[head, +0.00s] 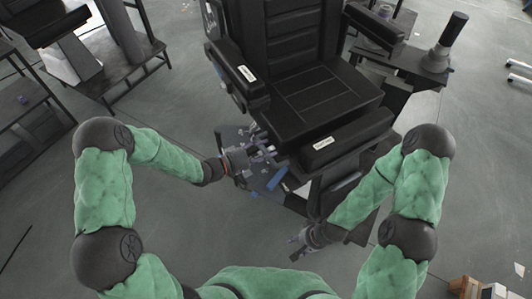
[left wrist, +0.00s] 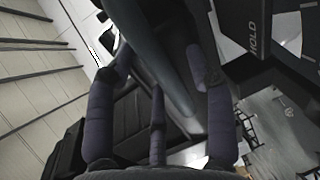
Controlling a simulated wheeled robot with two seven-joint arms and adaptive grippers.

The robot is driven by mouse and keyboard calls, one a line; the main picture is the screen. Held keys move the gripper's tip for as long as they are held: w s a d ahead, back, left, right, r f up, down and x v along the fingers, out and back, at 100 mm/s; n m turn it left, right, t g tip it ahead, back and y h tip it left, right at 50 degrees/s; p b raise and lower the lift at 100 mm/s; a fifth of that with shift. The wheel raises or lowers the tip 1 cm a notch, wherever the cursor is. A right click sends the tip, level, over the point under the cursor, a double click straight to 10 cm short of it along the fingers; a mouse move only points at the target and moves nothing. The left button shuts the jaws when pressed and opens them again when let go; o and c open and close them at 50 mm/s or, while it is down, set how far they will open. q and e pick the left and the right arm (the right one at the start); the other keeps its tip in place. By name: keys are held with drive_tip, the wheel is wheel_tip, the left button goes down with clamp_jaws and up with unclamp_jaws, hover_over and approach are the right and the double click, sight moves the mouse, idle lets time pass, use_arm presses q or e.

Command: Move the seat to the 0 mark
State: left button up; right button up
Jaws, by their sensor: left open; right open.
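The black seat (head: 318,90) with ribbed back and padded armrests fills the top middle of the head view. My left gripper (head: 264,158) is beside the seat's lower left side, below the left armrest. In the left wrist view its fingers (left wrist: 158,95) are spread, with a dark grey bar (left wrist: 160,55) lying beyond and between them; I cannot tell whether they touch. A small blue part (head: 277,178) shows just below that gripper in the head view. My right gripper (head: 302,242) is open and empty, low and in front of the seat. I cannot make out a 0 mark.
A dark stand with an upright cylinder (head: 452,32) is right of the seat. A dark bench (head: 125,65) stands upper left and a dark rack (head: 22,110) at the left edge. A cardboard box (head: 466,289) lies lower right. The grey floor (head: 165,205) is mostly clear.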

use_arm(q)
drive_tip(key=shift+w+d, duration=0.2)
drive_tip(key=shift+d, duration=0.15)
clamp_jaws()
drive_tip(key=shift+f, duration=0.1)
